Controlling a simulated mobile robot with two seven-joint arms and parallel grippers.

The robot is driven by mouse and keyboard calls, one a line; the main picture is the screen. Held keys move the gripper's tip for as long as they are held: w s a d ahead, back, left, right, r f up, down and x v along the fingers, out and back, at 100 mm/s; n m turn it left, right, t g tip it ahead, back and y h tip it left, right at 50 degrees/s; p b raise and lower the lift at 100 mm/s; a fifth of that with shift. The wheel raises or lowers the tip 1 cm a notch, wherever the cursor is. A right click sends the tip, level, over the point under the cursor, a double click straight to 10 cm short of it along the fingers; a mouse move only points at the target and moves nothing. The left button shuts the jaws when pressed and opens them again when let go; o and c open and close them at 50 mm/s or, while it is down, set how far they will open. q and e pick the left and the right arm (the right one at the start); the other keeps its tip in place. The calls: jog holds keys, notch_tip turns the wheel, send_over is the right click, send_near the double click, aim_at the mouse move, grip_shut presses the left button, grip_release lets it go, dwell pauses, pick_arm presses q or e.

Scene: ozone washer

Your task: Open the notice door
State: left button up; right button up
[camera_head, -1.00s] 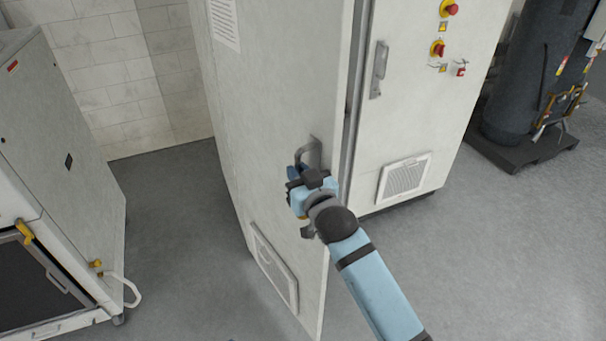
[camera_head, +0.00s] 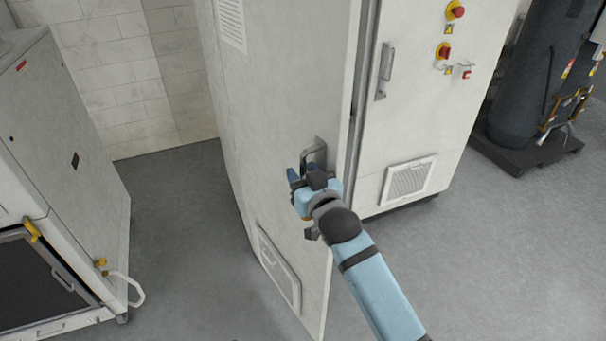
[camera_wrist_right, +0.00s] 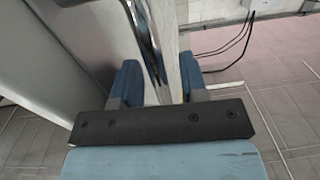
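The tall white cabinet door (camera_head: 282,100) stands swung out from its cabinet, with a dark gap along the far edge. Its grey metal handle (camera_head: 319,148) is on the outer face, and its bar also shows in the right wrist view (camera_wrist_right: 148,38). My right gripper (camera_head: 300,172) is at the lower part of this handle. The exact contact is partly hidden. My left gripper is not in view.
Beside the door is a cabinet front (camera_head: 420,110) with its own handle, red buttons (camera_head: 455,11) and a vent (camera_head: 408,180). A white machine (camera_head: 60,170) stands at the left. A dark tank (camera_head: 535,75) stands at the right. Grey floor (camera_head: 490,250) is clear at the lower right.

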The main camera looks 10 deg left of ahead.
jog(key=b+v, duration=0.2)
jog(key=v, duration=1.1)
jog(key=shift+s+d, duration=0.3)
